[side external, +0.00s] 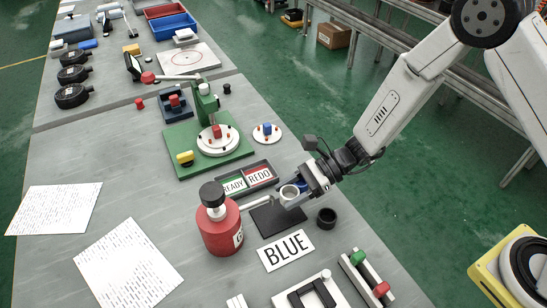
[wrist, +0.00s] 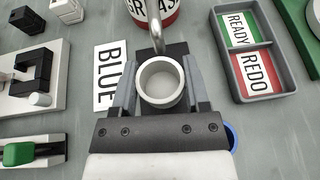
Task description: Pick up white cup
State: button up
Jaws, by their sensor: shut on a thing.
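The white cup (side external: 289,192) is held at the end of my gripper (side external: 296,194) in the side view, over or beside the dark pad (side external: 268,222). In the wrist view the white cup (wrist: 161,83) stands upright, its round opening facing the camera, between the two grey fingers of my gripper (wrist: 160,88). The fingers are shut on its sides. The inside of the cup looks empty. I cannot tell whether its base touches the surface below.
A red grease can (side external: 220,229) with a spout is close by. A black cup (side external: 326,217), a BLUE card (side external: 286,250) and a READY/REDO tray (side external: 247,178) surround the pad. A green fixture (side external: 184,137) stands behind. Blue edge (wrist: 231,135) shows behind my gripper.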

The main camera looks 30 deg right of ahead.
notch_tip(320, 180, up, 11)
dwell(0.5)
jog(key=shift+f, duration=0.1)
